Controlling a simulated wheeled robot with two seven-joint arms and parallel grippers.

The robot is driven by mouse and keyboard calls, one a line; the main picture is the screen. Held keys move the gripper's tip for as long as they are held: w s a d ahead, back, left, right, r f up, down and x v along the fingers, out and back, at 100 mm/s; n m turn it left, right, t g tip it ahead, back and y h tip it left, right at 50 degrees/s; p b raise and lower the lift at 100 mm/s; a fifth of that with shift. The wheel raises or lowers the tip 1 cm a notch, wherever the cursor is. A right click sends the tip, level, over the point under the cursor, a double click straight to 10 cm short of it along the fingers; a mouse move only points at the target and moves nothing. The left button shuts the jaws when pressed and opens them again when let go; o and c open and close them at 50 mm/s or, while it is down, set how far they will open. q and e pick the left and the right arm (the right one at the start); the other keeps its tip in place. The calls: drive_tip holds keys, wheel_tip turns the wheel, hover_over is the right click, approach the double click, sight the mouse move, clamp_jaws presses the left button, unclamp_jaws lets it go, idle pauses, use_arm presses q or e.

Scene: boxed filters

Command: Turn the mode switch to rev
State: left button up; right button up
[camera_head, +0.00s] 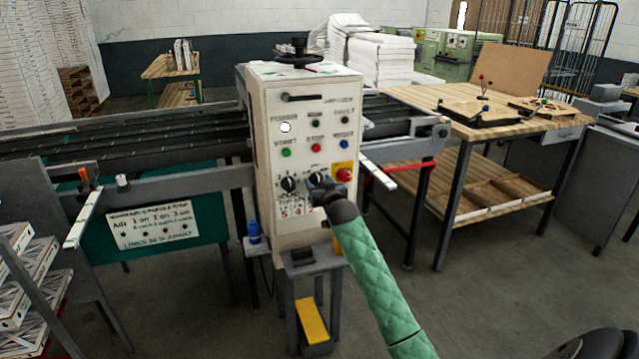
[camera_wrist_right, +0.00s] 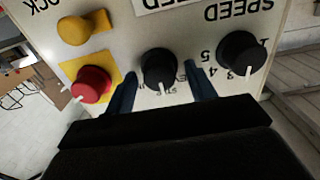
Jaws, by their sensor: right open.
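The mode switch is a black knob (camera_wrist_right: 158,66) on the pale control box (camera_head: 267,110). It is the middle one of the row in the right wrist view, which shows the panel upside down. In the head view my right gripper (camera_head: 322,190) is at the panel and partly covers the knob. My left gripper is not in view.
A black speed knob (camera_wrist_right: 241,54) and a red button on a yellow plate (camera_wrist_right: 90,84) flank the switch closely. A wooden workbench (camera_head: 480,115) stands to the right.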

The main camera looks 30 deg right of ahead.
drive_tip(key=c, duration=0.9)
drive_tip(key=shift+c, duration=0.2)
drive_tip(key=shift+n, duration=0.7)
drive_tip(key=n+p, duration=0.1)
drive_tip(key=n, duration=0.3)
drive_tip(key=shift+r, duration=0.1)
drive_tip(key=shift+n+p, duration=0.4)
drive_tip(key=shift+n, duration=0.3)
drive_tip(key=shift+a+n, duration=0.15)
drive_tip(key=shift+n, duration=1.05)
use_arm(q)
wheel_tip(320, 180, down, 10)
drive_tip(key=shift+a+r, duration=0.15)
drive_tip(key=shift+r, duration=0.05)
